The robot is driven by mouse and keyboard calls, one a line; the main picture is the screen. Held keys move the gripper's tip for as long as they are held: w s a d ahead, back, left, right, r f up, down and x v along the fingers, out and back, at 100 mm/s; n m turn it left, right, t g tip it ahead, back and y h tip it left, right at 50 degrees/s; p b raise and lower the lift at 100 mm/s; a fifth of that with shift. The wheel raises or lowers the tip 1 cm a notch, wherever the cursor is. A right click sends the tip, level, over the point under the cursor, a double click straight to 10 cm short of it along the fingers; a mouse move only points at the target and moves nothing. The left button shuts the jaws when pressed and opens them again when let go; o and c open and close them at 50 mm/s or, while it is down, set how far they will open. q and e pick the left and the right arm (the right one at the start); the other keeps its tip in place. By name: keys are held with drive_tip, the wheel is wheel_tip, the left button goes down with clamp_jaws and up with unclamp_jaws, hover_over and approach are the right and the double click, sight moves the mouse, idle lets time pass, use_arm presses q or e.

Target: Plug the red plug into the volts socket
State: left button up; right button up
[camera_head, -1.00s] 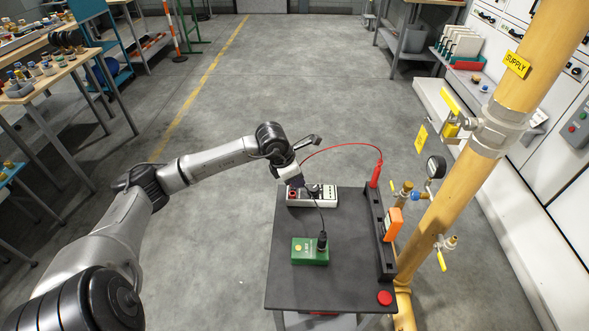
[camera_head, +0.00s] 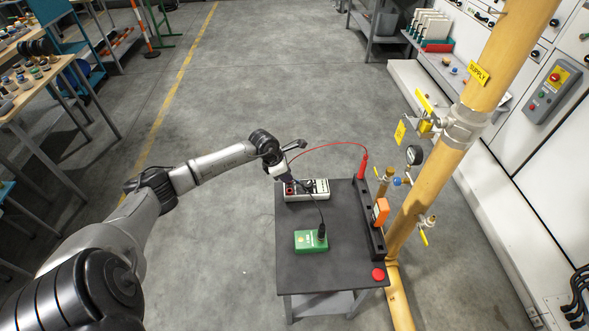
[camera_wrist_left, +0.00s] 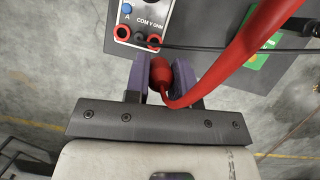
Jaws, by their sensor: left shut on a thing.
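My left gripper (camera_head: 287,187) is at the left end of the white multimeter (camera_head: 318,186) on the dark bench top. In the left wrist view my left gripper (camera_wrist_left: 160,84) is shut on the red plug (camera_wrist_left: 159,73), which sits between its purple fingers. A red ring socket (camera_wrist_left: 154,41) at the V label lies just beyond the plug. I cannot tell whether the plug touches it. Another red socket (camera_wrist_left: 122,32) is under the A label. A black lead runs from between them. My right gripper is not in view.
The red lead (camera_head: 326,146) arcs to a red probe (camera_head: 363,167) in the black rack (camera_head: 371,225). A green box (camera_head: 311,241) and a red button (camera_head: 377,274) are on the bench. A yellow pipe (camera_head: 447,158) stands at the right.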

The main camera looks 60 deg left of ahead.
use_arm(q)
drive_tip(key=shift+w+a+m, duration=0.1)
drive_tip(key=shift+w+m, duration=0.2)
drive_tip(key=shift+m, duration=0.2)
drive_tip(key=shift+w+r+m+g+h, duration=0.15)
drive_tip(key=shift+m+h, duration=0.2)
drive_tip(key=shift+m, duration=0.35)
drive_tip(key=shift+w+f+m+g+h, duration=0.15)
drive_tip(key=shift+m+h, duration=0.2)
drive_tip(key=shift+m, duration=0.35)
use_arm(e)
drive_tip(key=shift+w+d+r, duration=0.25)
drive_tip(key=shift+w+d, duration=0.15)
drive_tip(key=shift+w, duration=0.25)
use_arm(q)
drive_tip(key=shift+r, duration=0.1)
drive_tip(key=shift+s, duration=0.1)
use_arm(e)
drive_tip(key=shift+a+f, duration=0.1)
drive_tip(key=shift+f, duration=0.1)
use_arm(q)
drive_tip(key=shift+f+b, duration=0.6)
wheel_tip(320, 180, down, 4)
drive_tip(key=b, duration=0.2)
drive_tip(key=shift+r+b, duration=0.25)
drive_tip(key=shift+b, duration=0.15)
drive_tip(key=shift+f, duration=0.25)
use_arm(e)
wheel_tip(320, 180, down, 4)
